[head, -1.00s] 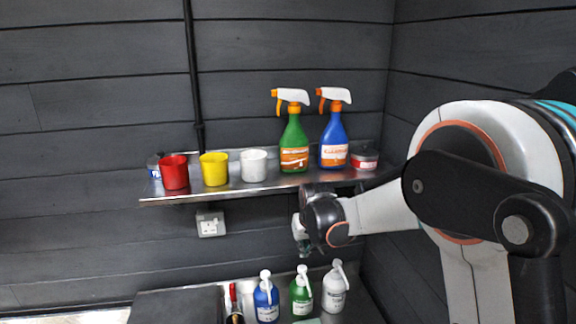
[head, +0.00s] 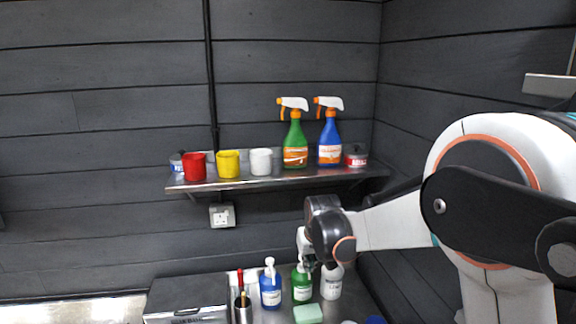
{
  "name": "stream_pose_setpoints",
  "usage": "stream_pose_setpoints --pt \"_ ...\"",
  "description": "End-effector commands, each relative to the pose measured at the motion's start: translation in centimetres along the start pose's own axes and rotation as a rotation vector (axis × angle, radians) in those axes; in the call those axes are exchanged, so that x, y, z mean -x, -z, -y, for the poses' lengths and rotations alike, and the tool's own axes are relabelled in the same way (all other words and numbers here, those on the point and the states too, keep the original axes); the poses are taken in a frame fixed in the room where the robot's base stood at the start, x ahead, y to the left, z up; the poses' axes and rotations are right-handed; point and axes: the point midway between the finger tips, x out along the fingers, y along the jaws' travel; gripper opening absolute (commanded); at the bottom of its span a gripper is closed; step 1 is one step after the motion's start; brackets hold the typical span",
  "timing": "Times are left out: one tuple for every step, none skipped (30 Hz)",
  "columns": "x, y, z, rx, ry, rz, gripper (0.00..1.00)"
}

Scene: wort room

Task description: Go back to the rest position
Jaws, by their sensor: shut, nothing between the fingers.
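My gripper (head: 308,264) is at the end of my arm, which comes in from the right. It points down in front of the pump bottles on the lower counter and below the wall shelf. Its fingers are small and dark in the head view, and they look shut with nothing held. It partly covers the tops of the green pump bottle (head: 302,287) and the white pump bottle (head: 331,284). I cannot tell how far it is from them.
The metal shelf (head: 230,183) holds red (head: 195,166), yellow (head: 228,164) and white (head: 261,162) cups, a green spray bottle (head: 295,145) and a blue one (head: 330,142). The counter also holds a blue pump bottle (head: 270,289), a utensil holder (head: 243,310), a green sponge (head: 308,314) and a dark box (head: 188,297).

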Motion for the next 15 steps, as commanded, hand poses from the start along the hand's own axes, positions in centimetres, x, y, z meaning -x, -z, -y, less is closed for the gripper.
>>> stream_pose_setpoints --pt "0.2 -0.3 -0.2 -0.002 -0.001 -0.002 0.00" --pt "0.3 -0.4 -0.3 -0.003 -0.001 -0.004 0.00" --pt "0.6 -0.7 -0.4 -0.005 -0.002 -0.006 0.00" --pt "0.8 -0.8 -0.5 -0.006 -0.003 -0.007 0.00" --pt "1.0 -1.0 -0.6 -0.008 -0.003 -0.009 0.00" --pt "1.3 -1.3 -0.8 -0.010 -0.004 -0.011 0.00" --pt "1.5 -1.5 -0.9 -0.012 -0.005 -0.013 0.00" --pt "1.8 -1.8 -1.1 -0.013 -0.006 -0.015 0.00" --pt "2.1 -2.1 -1.2 -0.016 -0.007 -0.017 0.00" --pt "2.4 -2.4 -1.4 -0.018 -0.008 -0.019 0.00" --pt "2.7 -2.6 -1.5 -0.020 -0.009 -0.022 0.00" --pt "3.1 -3.1 -1.7 -0.023 -0.010 -0.025 0.00" --pt "3.4 -3.5 -1.9 -0.025 -0.011 -0.028 0.00" --pt "3.7 -3.9 -2.1 -0.027 -0.012 -0.031 0.00" --pt "4.2 -4.5 -2.3 -0.031 -0.014 -0.036 0.00"
